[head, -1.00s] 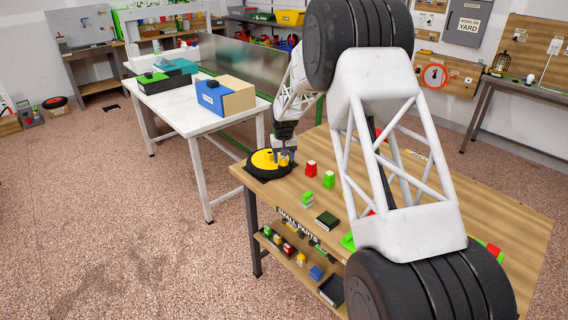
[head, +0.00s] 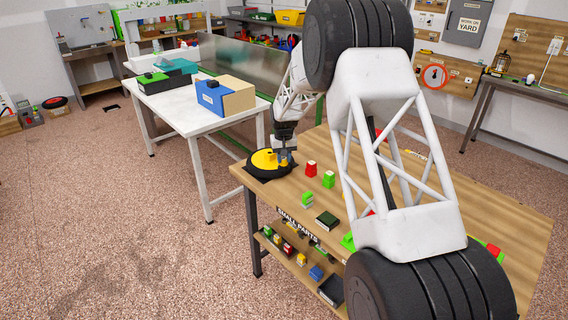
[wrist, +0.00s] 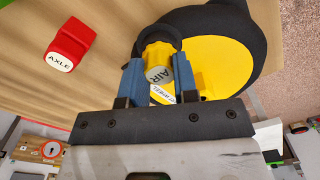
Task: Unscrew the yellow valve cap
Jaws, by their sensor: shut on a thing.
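The yellow valve cap (wrist: 157,56), ribbed and marked AIR on its grey end, sits between the two blue fingers of my gripper (wrist: 155,75) in the wrist view. The fingers press on it from both sides. A black ring shows behind the cap; I cannot tell whether the cap is still on its stem. Beside it is the black wheel with a yellow hub (wrist: 213,62). In the head view, the wheel (head: 262,161) lies at the bench's far left corner, with my gripper (head: 285,157) low over its right side. The cap is hard to make out there.
A red block marked AXLE (wrist: 68,44) lies left of my gripper in the wrist view. Red (head: 311,168) and green (head: 328,179) blocks stand on the wooden bench (head: 380,190) to the wheel's right. A white table (head: 190,112) with boxes stands beyond.

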